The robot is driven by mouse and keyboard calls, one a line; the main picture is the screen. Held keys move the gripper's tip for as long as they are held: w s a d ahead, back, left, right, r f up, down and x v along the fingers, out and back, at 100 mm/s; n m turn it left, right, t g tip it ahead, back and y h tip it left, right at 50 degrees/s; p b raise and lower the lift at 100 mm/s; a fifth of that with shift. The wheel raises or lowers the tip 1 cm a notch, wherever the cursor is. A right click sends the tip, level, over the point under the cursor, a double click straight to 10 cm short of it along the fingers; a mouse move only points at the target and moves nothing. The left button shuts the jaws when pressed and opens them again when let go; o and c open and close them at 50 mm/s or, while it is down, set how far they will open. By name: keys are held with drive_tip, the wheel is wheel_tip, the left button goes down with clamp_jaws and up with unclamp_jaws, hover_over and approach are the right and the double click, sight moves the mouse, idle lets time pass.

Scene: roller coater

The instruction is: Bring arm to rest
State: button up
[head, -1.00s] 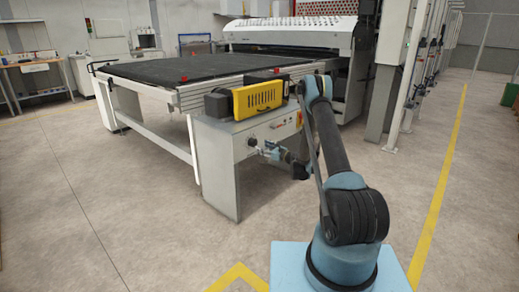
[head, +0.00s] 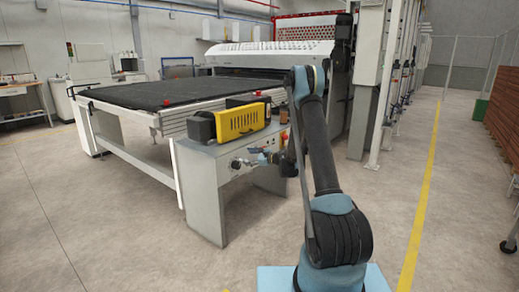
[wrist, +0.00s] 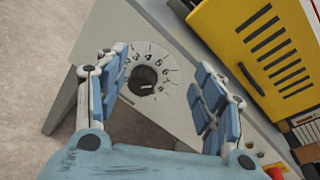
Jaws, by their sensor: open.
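My gripper (head: 255,159) is at the front panel of the roller coater, below the yellow box. In the wrist view my gripper (wrist: 162,80) is open, its blue-padded fingers spread apart with nothing held. A black dial knob (wrist: 143,79) with a ring of printed numbers shows between the fingers on the pale panel, closer to the left finger. It looks clear of both pads, but the distance in depth cannot be told. My arm reaches up from its base and bends down toward the panel.
The yellow slotted box (head: 240,122) juts out above the panel, and it fills the upper right of the wrist view (wrist: 265,50). The dark conveyor bed (head: 165,92) stretches behind. Red and other controls sit right of my gripper. Floor (head: 90,215) on the left is clear.

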drive_tip(key=s+d+r+n+g+h, duration=0.1)
drive_tip(key=s+d+r+n+h, duration=0.15)
drive_tip(key=s+r, duration=0.4)
drive_tip(key=s+d+r+n+g+h, duration=0.1)
drive_tip(key=s+d+r+n+g, duration=0.2)
drive_tip(key=s, duration=0.7)
drive_tip(key=s+d+r+n+h, duration=0.25)
drive_tip(key=s+r+n, duration=0.25)
drive_tip(key=s, duration=0.4)
drive_tip(key=s+d+f+n+g+h, duration=0.1)
drive_tip(key=s+d, duration=0.4)
drive_tip(key=s, duration=0.6)
drive_tip(key=s+d+f+n+g+h, duration=0.1)
drive_tip(key=s+d+f+n+h, duration=0.2)
drive_tip(key=s, duration=0.9)
drive_tip(key=s+d+f+n+g+h, duration=0.1)
drive_tip(key=s+d+f+n+h, duration=0.2)
drive_tip(key=s+d, duration=0.6)
drive_tip(key=s+f+n, duration=0.1)
drive_tip(key=s+n, duration=0.1)
drive_tip(key=s, duration=0.1)
drive_tip(key=shift+d, duration=0.2)
drive_tip(key=shift+w+f, duration=0.25)
drive_tip(key=shift+w, duration=0.2)
drive_tip(key=shift+c, duration=0.2)
